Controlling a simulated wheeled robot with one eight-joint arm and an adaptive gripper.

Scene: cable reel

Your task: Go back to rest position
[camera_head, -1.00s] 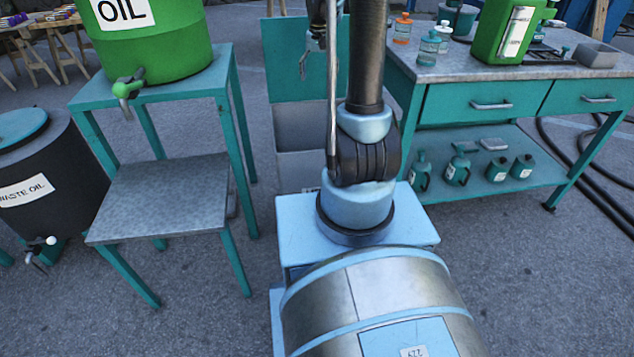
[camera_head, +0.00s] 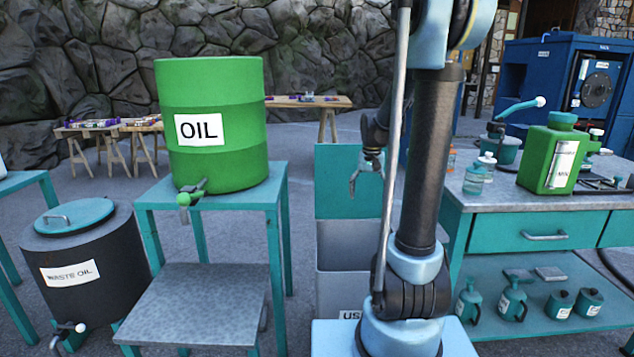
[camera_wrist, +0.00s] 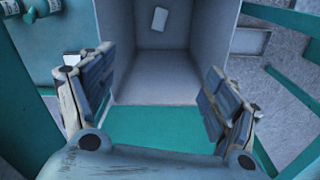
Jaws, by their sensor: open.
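My gripper (camera_head: 367,172) hangs from my arm in front of the upright teal panel of a grey bin in the head view. Its fingers are apart. In the wrist view my gripper (camera_wrist: 160,97) also shows open, with nothing between its two fingers. Beyond them is the grey bin (camera_wrist: 205,62), with a teal panel (camera_wrist: 160,128) at its near side. A small pale rectangle (camera_wrist: 160,19) shows at the bin; I cannot tell if it is a label or an object.
A green oil drum (camera_head: 215,95) stands on a teal stand at left, beside a black waste oil drum (camera_head: 85,255). A teal workbench (camera_head: 495,225) with a green canister (camera_head: 552,155) stands close at right. A blue machine (camera_head: 540,65) is behind it.

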